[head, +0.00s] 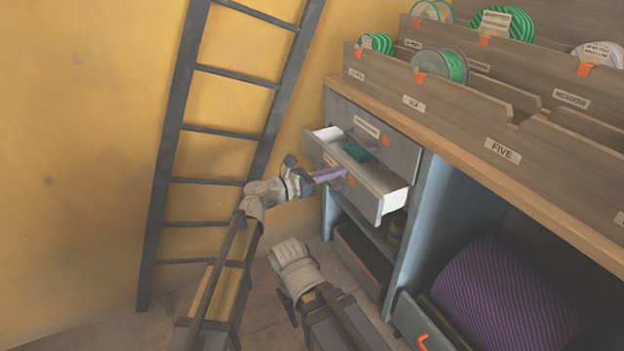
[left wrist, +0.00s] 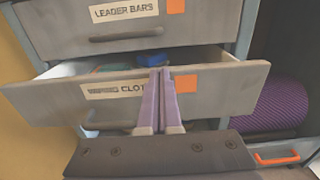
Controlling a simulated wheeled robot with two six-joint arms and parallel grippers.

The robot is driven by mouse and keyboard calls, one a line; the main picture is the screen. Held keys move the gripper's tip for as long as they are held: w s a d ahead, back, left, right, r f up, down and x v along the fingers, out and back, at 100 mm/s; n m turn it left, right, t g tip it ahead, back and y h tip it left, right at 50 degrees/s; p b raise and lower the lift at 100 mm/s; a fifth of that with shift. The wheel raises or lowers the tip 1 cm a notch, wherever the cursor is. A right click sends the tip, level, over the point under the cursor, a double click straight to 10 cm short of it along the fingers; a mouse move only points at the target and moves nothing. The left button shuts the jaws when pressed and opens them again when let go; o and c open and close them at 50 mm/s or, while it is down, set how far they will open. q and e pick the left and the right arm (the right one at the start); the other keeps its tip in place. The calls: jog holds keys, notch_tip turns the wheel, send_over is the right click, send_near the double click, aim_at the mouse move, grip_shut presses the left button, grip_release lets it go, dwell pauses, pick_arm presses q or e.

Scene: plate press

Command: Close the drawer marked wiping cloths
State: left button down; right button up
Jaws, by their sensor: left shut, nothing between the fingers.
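The drawer with a label reading "CLO…" (left wrist: 215,96) stands pulled out of the grey cabinet; the fingers hide part of the label. Its front and pale open side (head: 396,200) show in the head view, with a green item (head: 356,152) inside. My left gripper (head: 328,175) is shut and empty, its purple fingers pointing at the drawer front. In the left wrist view the fingertips (left wrist: 160,72) overlap the front's upper edge; I cannot tell if they touch it. My right gripper's fingers are not visible; only pale and dark links of that arm show.
A drawer marked leader bars (left wrist: 60,22) sits shut above. A lower open compartment (head: 360,258) is below. A large purple roll (head: 500,295) lies in the right bay. A dark ladder (head: 172,165) leans on the yellow wall at left. Bins with green spools (head: 455,67) stand on top.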

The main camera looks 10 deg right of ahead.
pick_arm(q)
jog(key=shift+x, duration=2.95)
